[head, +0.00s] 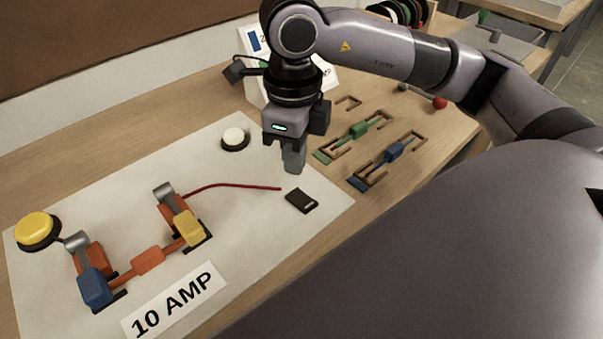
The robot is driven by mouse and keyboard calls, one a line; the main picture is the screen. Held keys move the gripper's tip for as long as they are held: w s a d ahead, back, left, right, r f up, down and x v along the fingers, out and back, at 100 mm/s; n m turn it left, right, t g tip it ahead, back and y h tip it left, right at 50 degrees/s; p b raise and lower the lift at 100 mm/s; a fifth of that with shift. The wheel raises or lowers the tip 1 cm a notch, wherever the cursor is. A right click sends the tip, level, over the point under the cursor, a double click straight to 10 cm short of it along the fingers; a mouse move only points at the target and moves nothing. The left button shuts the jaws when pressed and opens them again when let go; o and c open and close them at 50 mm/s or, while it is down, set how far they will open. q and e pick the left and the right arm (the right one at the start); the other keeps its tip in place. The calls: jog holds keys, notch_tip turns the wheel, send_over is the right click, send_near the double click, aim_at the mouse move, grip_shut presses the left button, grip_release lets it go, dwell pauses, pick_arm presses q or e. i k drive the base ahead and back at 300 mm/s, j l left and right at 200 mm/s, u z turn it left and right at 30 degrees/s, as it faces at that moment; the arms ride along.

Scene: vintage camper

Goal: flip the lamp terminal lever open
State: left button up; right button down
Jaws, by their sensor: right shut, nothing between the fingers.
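My right gripper (293,170) points down over the right part of the white board (245,220), with its fingers shut and empty. It is apart from both terminals. A yellow dome (38,229), which looks like a lamp, sits at the board's left edge. Near it stands an orange terminal with a blue end piece (95,289) and a grey cylinder (77,242). A second orange terminal has a yellow end piece (188,227) and a grey cylinder (164,191). I cannot tell which part is the lamp terminal lever, or its position. My left gripper is not in view.
An orange piece (148,261) bridges the two terminals. A red wire (232,185) runs right toward a small black block (302,200). A white button (235,138) sits behind. Green (357,130) and blue (394,152) pieces lie in wooden holders at right. A "10 AMP" label (175,302) lies in front.

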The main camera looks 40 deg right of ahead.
aim_at(95, 292)
jog(key=k, duration=1)
